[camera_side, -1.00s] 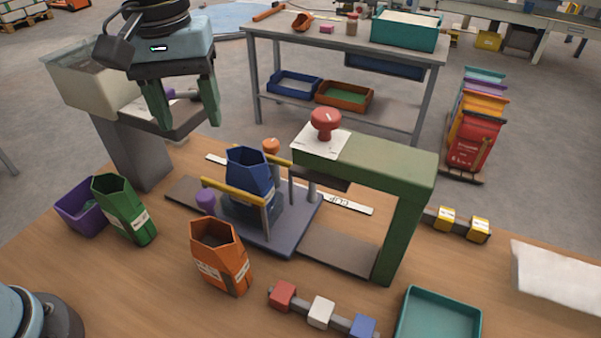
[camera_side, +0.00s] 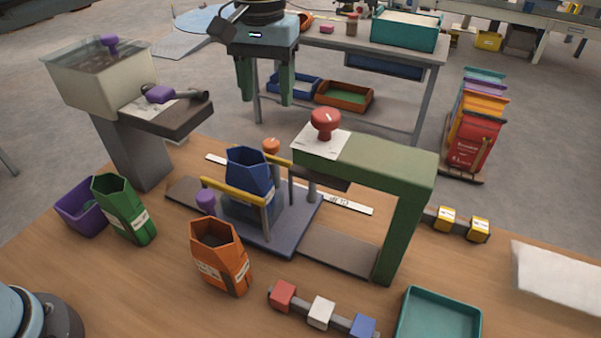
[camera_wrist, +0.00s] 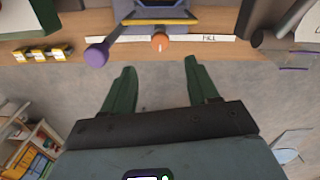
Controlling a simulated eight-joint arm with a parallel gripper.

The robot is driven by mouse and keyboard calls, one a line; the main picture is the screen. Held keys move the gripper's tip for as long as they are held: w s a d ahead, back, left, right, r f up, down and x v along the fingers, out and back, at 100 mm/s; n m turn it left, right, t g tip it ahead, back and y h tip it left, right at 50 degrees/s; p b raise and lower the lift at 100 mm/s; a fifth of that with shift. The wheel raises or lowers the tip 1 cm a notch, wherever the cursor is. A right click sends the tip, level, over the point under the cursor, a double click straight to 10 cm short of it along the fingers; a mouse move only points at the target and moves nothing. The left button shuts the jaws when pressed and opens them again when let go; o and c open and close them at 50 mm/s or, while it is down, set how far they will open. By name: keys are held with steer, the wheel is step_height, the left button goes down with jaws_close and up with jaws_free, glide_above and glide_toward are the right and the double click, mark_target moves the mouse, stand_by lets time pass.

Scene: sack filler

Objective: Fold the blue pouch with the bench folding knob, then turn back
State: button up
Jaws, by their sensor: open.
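The blue pouch (camera_side: 248,172) stands upright, open at the top, in the carriage with yellow rails (camera_side: 237,205) on the bench. An orange knob (camera_side: 271,146) is at the carriage's back side and a purple knob (camera_side: 205,201) at its front left. A red knob (camera_side: 325,122) tops the green press arm (camera_side: 385,160). I cannot tell which is the folding knob. My gripper (camera_side: 267,102) is open and empty, in the air behind the carriage. In the wrist view the orange knob (camera_wrist: 160,42) lies beyond the gap between my fingers (camera_wrist: 160,66), apart from them.
A green pouch (camera_side: 124,210) and an orange pouch (camera_side: 220,256) stand on the bench. A hopper machine (camera_side: 105,80) is at left.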

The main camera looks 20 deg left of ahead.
mark_target(270, 143)
step_height(270, 143, down, 10)
steer(key=shift+r, duration=0.1)
stand_by(0.4)
steer(key=c, duration=1)
